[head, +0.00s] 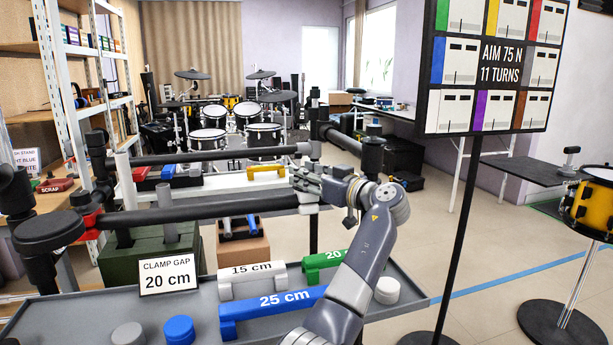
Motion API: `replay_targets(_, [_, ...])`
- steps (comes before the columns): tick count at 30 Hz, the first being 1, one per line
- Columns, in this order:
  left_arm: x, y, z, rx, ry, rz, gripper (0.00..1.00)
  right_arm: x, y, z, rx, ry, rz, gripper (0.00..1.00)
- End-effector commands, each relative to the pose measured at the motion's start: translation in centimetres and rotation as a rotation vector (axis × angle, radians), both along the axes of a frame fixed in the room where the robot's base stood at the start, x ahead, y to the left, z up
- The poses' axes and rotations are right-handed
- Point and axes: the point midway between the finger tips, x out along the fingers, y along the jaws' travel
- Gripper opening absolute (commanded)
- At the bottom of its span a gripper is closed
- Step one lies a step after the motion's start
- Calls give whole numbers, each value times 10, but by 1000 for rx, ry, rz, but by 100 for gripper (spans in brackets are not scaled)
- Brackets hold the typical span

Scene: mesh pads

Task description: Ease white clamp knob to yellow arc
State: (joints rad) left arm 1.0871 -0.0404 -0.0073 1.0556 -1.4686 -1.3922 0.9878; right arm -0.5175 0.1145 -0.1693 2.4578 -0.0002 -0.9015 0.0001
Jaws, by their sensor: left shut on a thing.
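A white clamp (307,207) sits near the right end of the lower dark horizontal tube (210,207). My left gripper (303,180) is at that tube end, just above and beside the white clamp. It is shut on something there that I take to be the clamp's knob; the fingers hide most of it. I cannot make out a yellow arc on the clamp. A red clamp (90,217) sits at the tube's left end. A sign (168,275) reads "CLAMP GAP 20 cm". My right gripper is not in view.
The grey tray (90,308) below holds a white 15 cm block (250,285), a blue 25 cm block (270,309), a green block (318,263) and round caps. A board (495,60) reads "AIM 75 N, 11 TURNS".

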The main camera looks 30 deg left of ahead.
Motion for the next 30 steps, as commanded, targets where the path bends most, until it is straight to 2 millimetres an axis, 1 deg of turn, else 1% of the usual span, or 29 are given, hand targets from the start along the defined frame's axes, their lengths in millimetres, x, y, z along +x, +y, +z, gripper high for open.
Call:
replay_targets(2, [0,0,2,2,-3,-2,9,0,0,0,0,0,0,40])
replay_targets(3, [0,0,2,2,-3,-2,35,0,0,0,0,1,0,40])
replay_targets(6, [0,0,2,2,-3,-2,54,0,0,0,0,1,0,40])
replay_targets(15, [0,0,1,1,-1,-1,54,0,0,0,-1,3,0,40])
replay_targets(19, [-1,-8,1,2,-1,-4,54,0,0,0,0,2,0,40])
replay_targets(23, [-6,-29,0,0,-1,-6,54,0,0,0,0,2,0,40])
replay_targets(30, [-19,-79,0,0,-1,-4,54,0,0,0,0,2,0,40])
